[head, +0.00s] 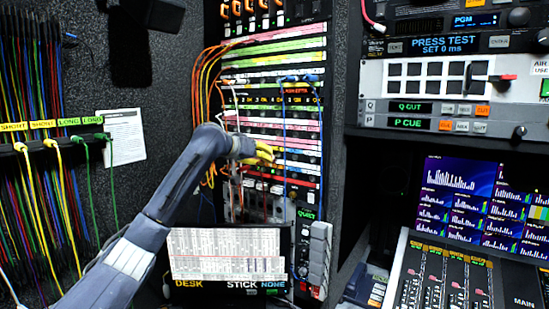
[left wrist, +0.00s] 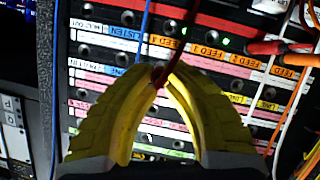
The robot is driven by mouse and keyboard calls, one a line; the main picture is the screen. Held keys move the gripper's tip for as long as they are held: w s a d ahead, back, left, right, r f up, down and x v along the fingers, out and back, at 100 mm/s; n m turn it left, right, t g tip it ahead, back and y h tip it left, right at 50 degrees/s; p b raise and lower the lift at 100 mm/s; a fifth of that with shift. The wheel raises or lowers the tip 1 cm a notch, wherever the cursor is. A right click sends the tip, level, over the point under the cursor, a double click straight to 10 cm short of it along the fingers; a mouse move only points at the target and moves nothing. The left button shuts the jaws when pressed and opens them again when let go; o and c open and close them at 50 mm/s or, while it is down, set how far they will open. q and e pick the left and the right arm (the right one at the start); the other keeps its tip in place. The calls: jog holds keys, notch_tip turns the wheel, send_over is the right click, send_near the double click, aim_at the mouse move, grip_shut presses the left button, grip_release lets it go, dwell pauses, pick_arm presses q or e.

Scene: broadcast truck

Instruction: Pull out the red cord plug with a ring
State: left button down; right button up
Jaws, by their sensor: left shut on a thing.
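My left gripper (head: 265,152) has yellow fingers and is at the patch panel rack in the head view. In the left wrist view its fingertips (left wrist: 160,76) come together on a dark red cord plug (left wrist: 174,62). The red cord runs up from between the fingertips. The fingers hide most of the plug, and I cannot make out a ring or tell whether the plug is still in its socket. My right gripper is in neither view.
The patch panel (left wrist: 105,55) has labelled rows. Blue cords (left wrist: 145,22) hang near the fingers. Orange-red plugs (left wrist: 266,47) and white cords are at the right of the wrist view.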

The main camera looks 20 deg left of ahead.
pick_arm(q)
jog(key=shift+s, duration=0.15)
jog(key=shift+s+a, duration=0.3)
jog(key=shift+s, duration=0.45)
jog(key=shift+s+a, duration=0.25)
jog(key=shift+s, duration=0.5)
jog(key=shift+s, duration=0.15)
jog(key=shift+s+a, duration=0.25)
jog(key=shift+s, duration=0.4)
jog(key=shift+s+a, duration=0.2)
jog(key=shift+s, duration=0.45)
jog(key=shift+f, duration=0.15)
